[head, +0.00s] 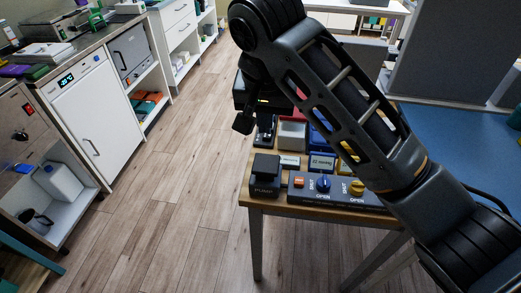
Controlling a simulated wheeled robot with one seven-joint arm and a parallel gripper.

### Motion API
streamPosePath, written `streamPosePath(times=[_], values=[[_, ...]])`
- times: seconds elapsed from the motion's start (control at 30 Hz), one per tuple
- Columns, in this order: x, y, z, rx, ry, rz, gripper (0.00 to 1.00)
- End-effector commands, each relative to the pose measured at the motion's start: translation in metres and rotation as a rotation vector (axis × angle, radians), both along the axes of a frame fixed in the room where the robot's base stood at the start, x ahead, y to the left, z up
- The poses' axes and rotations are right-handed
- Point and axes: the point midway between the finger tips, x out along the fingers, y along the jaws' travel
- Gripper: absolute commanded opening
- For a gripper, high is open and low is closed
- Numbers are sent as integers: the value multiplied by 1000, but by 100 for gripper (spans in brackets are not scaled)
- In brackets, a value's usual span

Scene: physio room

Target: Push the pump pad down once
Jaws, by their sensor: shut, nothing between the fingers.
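The pump pad (265,167) is a black block at the front left corner of a small wooden table (250,201). Its front face carries a label that seems to read PUMP. My gripper (242,124) is shut and empty, pointing down. In the head view it shows above and a little left of the pad, near the table's left edge, with a visible gap between its tips and the pad. Its exact height over the table cannot be told. My arm hides the right part of the table.
Right of the pad is a grey panel (309,197) with blue and yellow knobs. Behind stand small labelled boxes, a grey one (292,134) and a blue one (321,162). A white cabinet (90,112) is at left. The wooden floor (175,200) between is clear.

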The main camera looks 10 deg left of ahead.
Motion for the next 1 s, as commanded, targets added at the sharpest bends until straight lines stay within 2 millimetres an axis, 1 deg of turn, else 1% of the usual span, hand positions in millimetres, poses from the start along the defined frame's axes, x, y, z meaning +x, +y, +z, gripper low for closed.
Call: streamPosePath(times=[0.1, 0.2, 0.47, 0.57, 0.67, 0.8, 1.0], values=[[3, -4, 6, -27, 0, -12, 0], [3, -5, 7, -33, 1, -15, 0], [3, -5, 7, -31, 1, -14, 0], [4, -5, 3, -30, 2, -14, 0], [6, -5, -7, -30, 2, -15, 0], [10, -4, -27, -29, 3, -15, 0], [18, -5, -52, -29, 2, -15, 0]])
